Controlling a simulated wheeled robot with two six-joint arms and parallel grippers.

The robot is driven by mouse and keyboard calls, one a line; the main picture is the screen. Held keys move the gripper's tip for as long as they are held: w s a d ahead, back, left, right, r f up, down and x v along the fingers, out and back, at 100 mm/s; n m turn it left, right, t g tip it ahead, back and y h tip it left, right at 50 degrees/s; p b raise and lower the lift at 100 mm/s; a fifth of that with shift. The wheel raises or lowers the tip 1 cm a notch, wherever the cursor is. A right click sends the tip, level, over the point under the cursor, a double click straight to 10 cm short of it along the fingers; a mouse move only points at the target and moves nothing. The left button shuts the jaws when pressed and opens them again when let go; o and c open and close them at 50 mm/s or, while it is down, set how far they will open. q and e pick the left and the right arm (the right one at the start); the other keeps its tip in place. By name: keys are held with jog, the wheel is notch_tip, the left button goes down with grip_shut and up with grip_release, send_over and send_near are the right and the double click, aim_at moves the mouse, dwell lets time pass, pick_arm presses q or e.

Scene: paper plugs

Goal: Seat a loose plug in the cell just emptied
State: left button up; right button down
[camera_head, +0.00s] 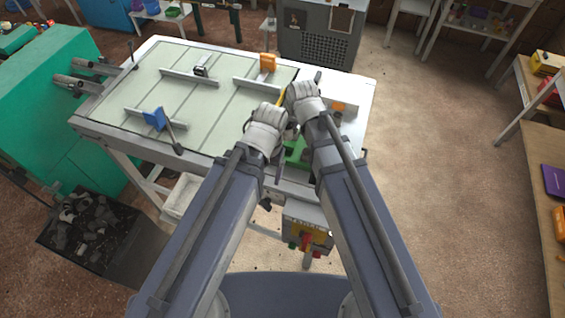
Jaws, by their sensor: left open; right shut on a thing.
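The pale green board (215,75) lies on the table, with thin lines and grey bars dividing it into cells. A blue block (153,119) is at its left front and an orange block (267,62) at its back right. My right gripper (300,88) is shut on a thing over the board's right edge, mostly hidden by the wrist. A yellow sliver (281,98) shows beside it; I cannot tell whether it is the held thing. My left gripper (282,152) is open, lower, near the table's front edge. Which cell is empty is too small to tell.
A green piece (296,150) shows partly behind my wrists. An orange piece (340,106) lies on the white strip at the table's right. A small black-and-white item (201,71) stands on the board. A green machine (60,110) stands close on the left.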

jog(key=shift+s, duration=0.15)
jog(key=shift+f+b, duration=0.3)
jog(key=shift+f, duration=0.1)
notch_tip(320, 180, down, 9)
jog(key=b, duration=0.9)
jog(key=shift+f, duration=0.2)
jog(key=shift+f+b, duration=0.15)
jog(key=shift+b, duration=0.25)
jog(key=shift+c, duration=1.9)
grip_release()
